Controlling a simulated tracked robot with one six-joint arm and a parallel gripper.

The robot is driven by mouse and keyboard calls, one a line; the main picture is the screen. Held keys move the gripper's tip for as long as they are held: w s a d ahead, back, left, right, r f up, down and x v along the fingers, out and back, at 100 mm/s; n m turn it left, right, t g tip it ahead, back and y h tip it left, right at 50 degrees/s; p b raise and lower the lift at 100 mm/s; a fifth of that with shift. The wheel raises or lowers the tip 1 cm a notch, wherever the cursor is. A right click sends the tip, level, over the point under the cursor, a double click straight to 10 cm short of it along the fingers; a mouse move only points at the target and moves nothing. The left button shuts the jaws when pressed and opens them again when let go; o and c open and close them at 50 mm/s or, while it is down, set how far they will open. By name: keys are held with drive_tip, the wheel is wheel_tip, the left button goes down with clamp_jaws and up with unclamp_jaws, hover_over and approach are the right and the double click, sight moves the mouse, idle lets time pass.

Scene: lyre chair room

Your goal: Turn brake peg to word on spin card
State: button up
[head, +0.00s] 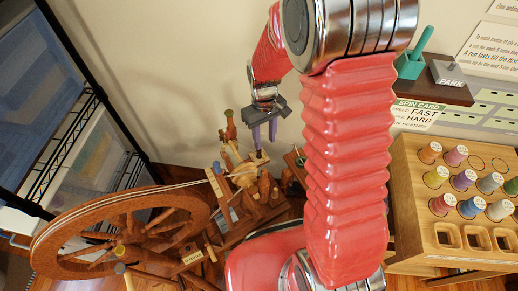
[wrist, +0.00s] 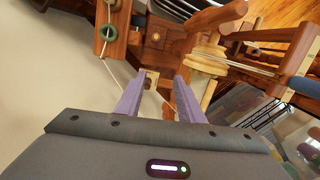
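I cannot tell for sure which one is the brake peg. My gripper (head: 264,143) points down just above the posts. In the wrist view its purple fingers (wrist: 157,88) are apart, with a small pale square-ended piece (wrist: 152,78) showing beyond and between them. Contact cannot be told.
A wooden rack of coloured thread spools (head: 455,195) stands at right. A dark shelf marked "PARK" (head: 445,92) holds a green holder (head: 411,66). A black wire rack (head: 75,125) stands at left. Wheel posts and cords crowd the gripper.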

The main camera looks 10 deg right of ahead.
drive_tip(key=n, duration=0.2)
hover_over(259, 153)
drive_tip(key=s, duration=0.2)
wheel_tip(259, 153, down, 4)
drive_tip(key=w, duration=0.1)
drive_tip(key=w+n+t, duration=0.1)
drive_tip(key=w, duration=0.1)
drive_tip(key=shift+d+r, duration=0.1)
drive_tip(key=shift+r, duration=0.25)
wheel_tip(259, 153, down, 14)
drive_tip(key=shift+r, duration=0.1)
idle(0.3)
clamp_jaws()
